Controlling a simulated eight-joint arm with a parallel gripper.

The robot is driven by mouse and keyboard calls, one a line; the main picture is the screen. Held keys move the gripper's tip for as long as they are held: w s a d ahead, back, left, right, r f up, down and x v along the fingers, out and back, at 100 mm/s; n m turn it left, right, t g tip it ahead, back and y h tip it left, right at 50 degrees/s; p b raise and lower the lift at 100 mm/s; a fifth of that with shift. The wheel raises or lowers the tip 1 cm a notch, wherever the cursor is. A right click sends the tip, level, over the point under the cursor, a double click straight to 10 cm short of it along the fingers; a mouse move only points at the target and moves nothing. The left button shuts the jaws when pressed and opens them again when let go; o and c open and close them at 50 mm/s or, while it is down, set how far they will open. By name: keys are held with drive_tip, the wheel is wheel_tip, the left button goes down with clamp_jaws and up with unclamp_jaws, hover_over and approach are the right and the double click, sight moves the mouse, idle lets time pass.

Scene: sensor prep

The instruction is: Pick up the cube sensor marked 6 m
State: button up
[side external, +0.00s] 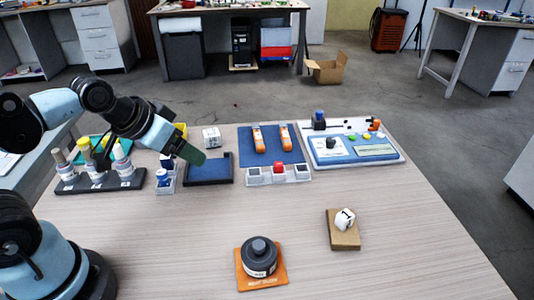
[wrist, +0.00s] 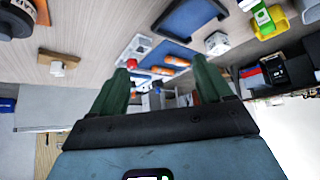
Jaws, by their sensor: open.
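A white cube (side external: 345,219) with a dark mark sits on a small wooden block (side external: 343,240) at the right of the table. A second white cube (side external: 211,138) with dark print stands behind the dark blue tray. I cannot read 6 m on either cube. In the wrist view, one white cube (wrist: 57,68) is at the left on its block, and the other (wrist: 216,42) is at the upper right. My gripper (side external: 196,158) has green fingers and hangs above the left of the dark blue tray. In the wrist view, my gripper (wrist: 163,70) is open and empty, its fingers apart.
The dark blue tray (side external: 208,180) lies under my gripper. A rack of white bottles (side external: 100,182) stands to the left. A blue mat (side external: 245,150) holds two orange tools. A dark round device (side external: 259,255) sits on an orange plate at the front. The table's front middle is mostly clear.

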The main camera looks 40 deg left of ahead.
drive_tip(key=w+a+r+m+g, duration=0.2)
drive_tip(key=w+a+r, duration=0.1)
drive_tip(key=w, duration=0.2)
drive_tip(key=m+g, duration=0.5)
hover_over(211, 132)
wheel_tip(211, 132, down, 5)
wheel_tip(211, 132, down, 12)
drive_tip(key=shift+d+r, duration=0.1)
drive_tip(key=shift+c, duration=0.4)
drive_tip(key=c, duration=1)
